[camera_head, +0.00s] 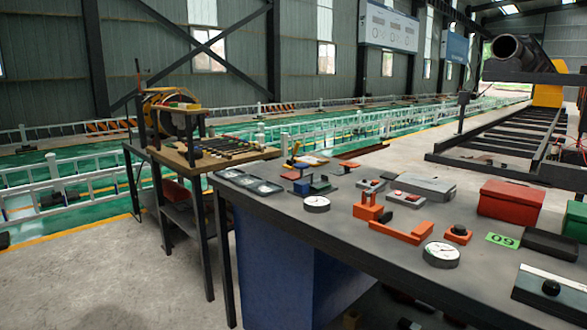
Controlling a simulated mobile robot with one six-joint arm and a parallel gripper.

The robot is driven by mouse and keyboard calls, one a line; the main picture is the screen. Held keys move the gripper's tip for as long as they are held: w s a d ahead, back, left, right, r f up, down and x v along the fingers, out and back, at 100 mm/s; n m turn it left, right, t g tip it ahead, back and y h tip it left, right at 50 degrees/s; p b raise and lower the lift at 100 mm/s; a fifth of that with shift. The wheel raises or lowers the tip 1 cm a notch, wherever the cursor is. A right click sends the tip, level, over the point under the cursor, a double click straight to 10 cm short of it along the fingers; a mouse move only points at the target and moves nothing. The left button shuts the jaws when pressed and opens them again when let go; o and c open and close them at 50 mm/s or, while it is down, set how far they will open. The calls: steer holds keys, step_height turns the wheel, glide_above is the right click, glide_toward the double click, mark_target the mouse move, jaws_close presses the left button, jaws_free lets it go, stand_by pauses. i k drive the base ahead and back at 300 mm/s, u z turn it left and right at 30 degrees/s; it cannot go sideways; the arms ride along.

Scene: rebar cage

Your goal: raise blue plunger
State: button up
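A small blue piece (302,187) sits on the grey workbench (345,234), towards its far left part, beside a dark green block (321,186). It is too small to tell whether it is the blue plunger or how high it stands. No other clear blue plunger shows on the bench. My gripper is not in view.
The bench also holds white dial gauges (441,254), orange fixtures (402,232), an orange button box (458,233) and a red box (511,199). A wooden-topped table (196,161) stands behind left. Floor at lower left is clear (110,270).

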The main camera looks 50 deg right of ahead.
mark_target(301, 166)
steer(key=z, duration=0.15)
steer(key=i, duration=0.95)
steer(key=u, duration=0.1)
